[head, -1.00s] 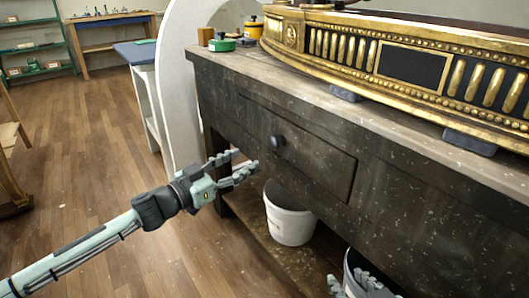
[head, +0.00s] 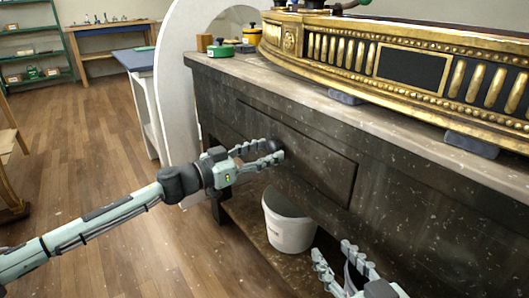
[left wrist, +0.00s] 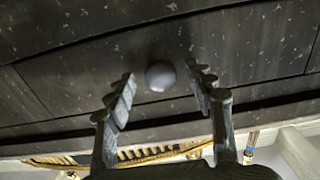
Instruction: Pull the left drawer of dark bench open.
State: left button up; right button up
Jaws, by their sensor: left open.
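The dark bench (head: 225,70) stands across the right of the head view. Its left drawer (head: 318,172) is closed, its front level with the bench face. The round dark knob (left wrist: 160,76) shows clearly in the left wrist view, between and just beyond my open fingertips, apart from both. My left gripper (head: 272,151) is open in front of the drawer; in the head view its fingers partly hide the knob. My right gripper (head: 333,248) is at the bottom of the head view, fingers spread, with nothing seen between the tips.
A gilt console piece (head: 400,62) rests on grey blocks on the bench top. Green (head: 221,48) and yellow (head: 251,36) containers stand at its far end. A white bucket (head: 289,224) sits on the lower shelf. The wooden floor left of the bench is clear.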

pick_arm(q)
jog(key=shift+c, duration=0.5)
grip_shut()
jog(key=shift+a, duration=0.1)
pick_arm(e)
jog(key=shift+d, duration=0.1)
jog(key=s+d+f+m+g+h+p, duration=0.2)
jog(key=s+d+f+g+h+p, duration=0.35)
jog(key=s+d+f+g, duration=0.75)
pick_arm(q)
jog(key=p+v, duration=0.3)
jog(key=v, duration=2.2)
jog(key=shift+s, duration=0.15)
pick_arm(e)
notch_tip(320, 180, down, 10)
jog(key=t, duration=0.1)
jog(key=shift+s+a, duration=0.15)
pick_arm(q)
jog(key=shift+r, duration=0.1)
pick_arm(e)
jog(key=shift+y, duration=0.25)
